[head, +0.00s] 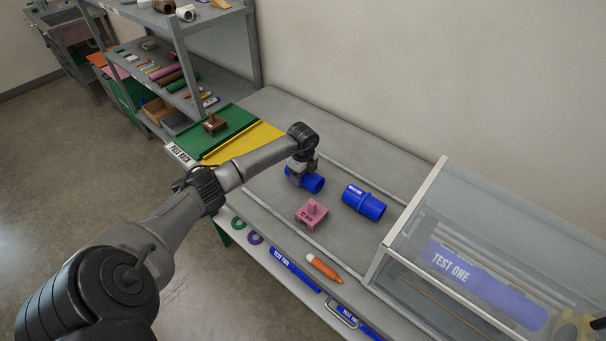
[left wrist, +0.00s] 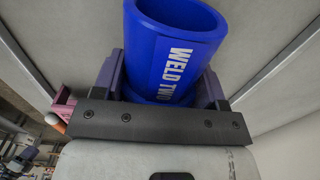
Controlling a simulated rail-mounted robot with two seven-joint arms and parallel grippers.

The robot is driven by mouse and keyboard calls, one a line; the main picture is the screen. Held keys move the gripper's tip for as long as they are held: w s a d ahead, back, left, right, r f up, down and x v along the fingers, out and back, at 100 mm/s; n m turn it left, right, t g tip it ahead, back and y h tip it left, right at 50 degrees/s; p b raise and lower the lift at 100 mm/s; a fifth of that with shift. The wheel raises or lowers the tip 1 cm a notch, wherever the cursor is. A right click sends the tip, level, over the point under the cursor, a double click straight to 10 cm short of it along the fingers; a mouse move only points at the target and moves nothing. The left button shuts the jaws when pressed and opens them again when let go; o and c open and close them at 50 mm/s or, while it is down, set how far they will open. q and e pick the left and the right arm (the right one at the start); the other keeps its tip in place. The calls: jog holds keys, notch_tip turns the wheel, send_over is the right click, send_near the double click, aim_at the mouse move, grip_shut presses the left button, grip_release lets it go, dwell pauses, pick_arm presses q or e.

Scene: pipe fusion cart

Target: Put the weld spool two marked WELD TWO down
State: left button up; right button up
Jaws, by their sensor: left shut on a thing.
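My left gripper (head: 301,174) is over the grey cart top (head: 290,112), in the strip between two rails. It is shut on the blue weld spool two (head: 314,183), which is partly hidden behind it. In the left wrist view, the spool (left wrist: 172,45) shows its white WELD TWO lettering and open end, with the fingers (left wrist: 160,85) on either side of it. I cannot tell whether the spool touches the cart top. My right gripper is not in view.
A second blue spool (head: 364,202) lies just right of the held one. A pink block (head: 311,213) sits in front of them. A clear-sided case (head: 438,210) with a TEST ONE pipe stands at the right. Green and yellow panels (head: 228,134) lie at the left.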

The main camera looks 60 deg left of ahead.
pick_arm(q)
jog(key=o, duration=1)
jog(key=shift+f, duration=0.1)
notch_tip(320, 180, up, 12)
jog(key=shift+r+p, duration=0.15)
jog(key=shift+p, duration=0.35)
